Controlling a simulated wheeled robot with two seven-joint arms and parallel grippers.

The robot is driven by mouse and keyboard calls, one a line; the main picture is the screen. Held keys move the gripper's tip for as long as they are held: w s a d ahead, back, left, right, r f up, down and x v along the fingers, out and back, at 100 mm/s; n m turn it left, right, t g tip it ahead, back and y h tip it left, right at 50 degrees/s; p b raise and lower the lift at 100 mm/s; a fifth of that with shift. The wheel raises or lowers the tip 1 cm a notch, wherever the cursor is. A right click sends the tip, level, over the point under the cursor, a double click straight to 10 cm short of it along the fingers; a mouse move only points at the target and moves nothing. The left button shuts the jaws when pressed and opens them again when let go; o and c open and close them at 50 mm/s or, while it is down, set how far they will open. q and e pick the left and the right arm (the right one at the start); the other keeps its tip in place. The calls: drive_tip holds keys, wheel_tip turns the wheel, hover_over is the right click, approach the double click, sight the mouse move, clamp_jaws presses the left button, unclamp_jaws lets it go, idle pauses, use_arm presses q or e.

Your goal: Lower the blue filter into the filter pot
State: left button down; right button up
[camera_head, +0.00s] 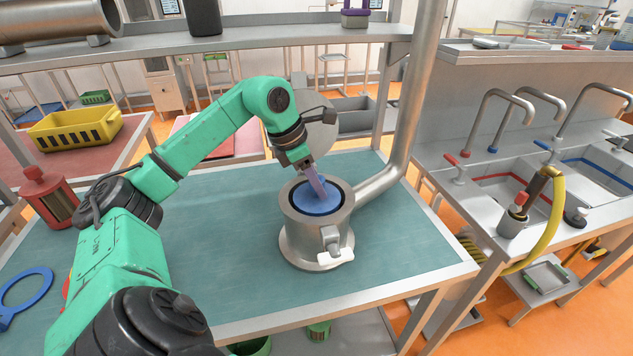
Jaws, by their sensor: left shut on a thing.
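The steel filter pot (297,236) stands upright on the teal table, its round mouth facing up. The blue filter (319,203) is in the pot's mouth, with its blue top showing inside the dark inner ring and its lower part hidden by the pot wall. My left gripper (317,187) reaches in from the left above the pot and points down at the filter's middle. It is shut on the blue filter; the exact grip point is small and partly hidden. My right gripper is not in view.
A thick steel pipe (402,140) rises from the pot's right side. A round grey lid (322,132) stands open behind it. A red filter (48,195) and a blue ring (25,290) are at the left. The table's front right is clear.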

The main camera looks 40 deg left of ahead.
use_arm(q)
drive_tip(key=shift+f, duration=0.2)
drive_tip(key=shift+c, duration=1.8)
unclamp_jaws()
drive_tip(key=p+v, duration=0.2)
drive_tip(key=v, duration=1.2)
drive_tip(key=shift+r, duration=0.3)
drive_tip(key=shift+s, duration=0.1)
